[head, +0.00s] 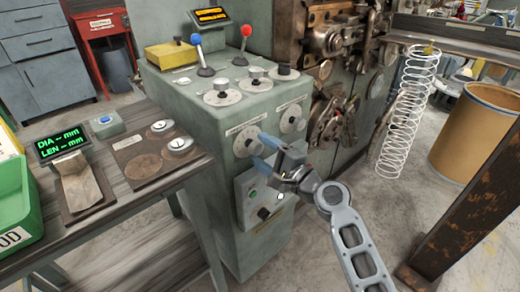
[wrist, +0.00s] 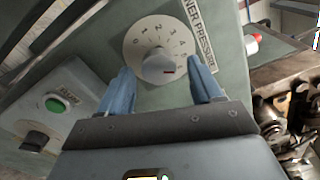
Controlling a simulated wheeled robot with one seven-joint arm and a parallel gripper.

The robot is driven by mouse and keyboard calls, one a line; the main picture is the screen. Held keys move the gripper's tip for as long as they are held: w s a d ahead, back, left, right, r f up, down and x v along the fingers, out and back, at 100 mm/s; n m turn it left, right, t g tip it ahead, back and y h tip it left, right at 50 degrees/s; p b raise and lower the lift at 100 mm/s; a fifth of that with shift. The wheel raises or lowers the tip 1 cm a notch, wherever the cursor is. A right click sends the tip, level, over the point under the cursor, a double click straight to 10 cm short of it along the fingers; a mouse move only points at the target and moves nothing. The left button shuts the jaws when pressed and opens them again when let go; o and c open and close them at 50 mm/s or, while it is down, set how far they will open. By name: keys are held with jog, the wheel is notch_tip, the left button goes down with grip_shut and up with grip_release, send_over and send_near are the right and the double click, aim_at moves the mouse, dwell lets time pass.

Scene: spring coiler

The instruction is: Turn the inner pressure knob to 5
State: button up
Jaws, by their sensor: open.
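The inner pressure knob (wrist: 158,64) is a grey knob on a round white numbered dial (wrist: 136,45), with part of its label (wrist: 198,27) reading "NER PRESSURE" beside it. A short red mark shows on the knob's lower right; I cannot tell which number it points to. In the head view, the dial (head: 244,145) is the left one on the green cabinet's front face. My gripper (head: 259,148) is in front of this dial. In the wrist view, its blue fingers (wrist: 160,70) are open, one on each side of the knob; contact cannot be made out.
A second dial (head: 292,122) is close by on the right. Below is a switch box (head: 262,196) with a green button (wrist: 55,105) and a black knob (wrist: 35,141). More dials and two levers stand on the cabinet top. A bench (head: 135,206) is at left.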

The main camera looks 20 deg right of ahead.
jog(key=v, duration=0.6)
jog(key=shift+b, duration=0.3)
jog(key=shift+s+f, duration=0.1)
jog(key=shift+s, duration=0.05)
jog(key=s+f+n+g+h, duration=0.1)
jog(key=s+f+n+h, duration=0.3)
jog(key=s, duration=0.7)
jog(key=s+f+n+g+h, duration=0.1)
jog(key=s+f+n, duration=0.3)
jog(key=s, duration=0.8)
jog(key=s+a+r+n, duration=0.1)
jog(key=s+r+n, duration=0.4)
jog(key=s, duration=0.4)
jog(key=s+a+r+n, duration=0.1)
jog(key=s+r+n, duration=0.4)
jog(key=s, duration=0.5)
jog(key=shift+s+a+r+h, duration=0.15)
jog(key=shift+s+a+h, duration=0.15)
jog(key=shift+a, duration=0.1)
jog(key=shift+w, duration=0.1)
